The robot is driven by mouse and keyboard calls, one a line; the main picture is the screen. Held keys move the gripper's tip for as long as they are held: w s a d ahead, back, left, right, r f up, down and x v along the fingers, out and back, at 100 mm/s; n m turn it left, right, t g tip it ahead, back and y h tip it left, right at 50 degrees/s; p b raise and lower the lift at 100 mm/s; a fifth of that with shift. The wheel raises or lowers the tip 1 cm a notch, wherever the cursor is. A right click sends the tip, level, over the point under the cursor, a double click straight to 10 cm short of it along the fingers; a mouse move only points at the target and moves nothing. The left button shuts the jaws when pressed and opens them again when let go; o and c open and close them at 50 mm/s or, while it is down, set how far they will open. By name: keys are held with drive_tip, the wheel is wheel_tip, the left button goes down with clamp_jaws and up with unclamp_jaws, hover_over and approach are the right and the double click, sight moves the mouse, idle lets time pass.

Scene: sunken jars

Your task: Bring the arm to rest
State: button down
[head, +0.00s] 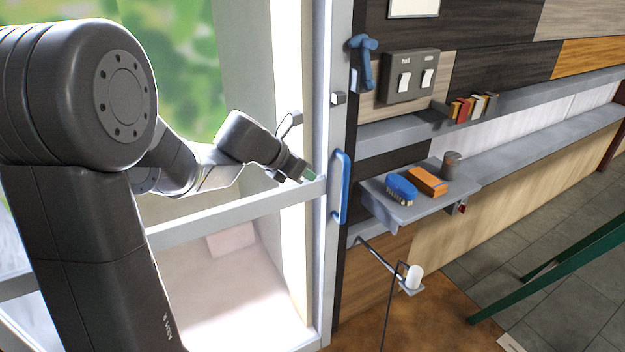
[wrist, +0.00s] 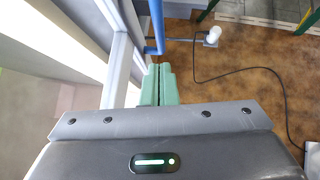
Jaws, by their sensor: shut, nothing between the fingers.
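My arm reaches in from the left of the head view and is bent at the elbow. My gripper (head: 309,176) is in front of the white door frame, just left of the blue door handle (head: 340,187). In the wrist view my gripper (wrist: 159,70) shows two green fingers lying together with nothing between them. The blue handle (wrist: 157,25) is just beyond the fingertips there. I cannot tell whether the fingers touch the door frame (wrist: 121,60).
A small grey shelf (head: 408,208) holds a blue brush (head: 401,188), an orange box (head: 428,181) and a dark cup (head: 451,165). A switch box (head: 410,76) is on the wall. A white plug (head: 413,277) has a black cable. Green bars (head: 560,262) cross the right.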

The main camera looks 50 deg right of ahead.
drive_tip(key=shift+v, duration=0.75)
drive_tip(key=shift+f, duration=0.1)
approach(343, 185)
wheel_tip(343, 185, down, 3)
drive_tip(key=d, duration=0.3)
drive_tip(key=shift+s+d+f+p, duration=0.2)
drive_tip(key=shift+s+f+p, duration=0.05)
drive_tip(key=shift+f+p, duration=0.1)
drive_tip(key=shift+s, duration=0.1)
drive_tip(key=shift+r, duration=0.1)
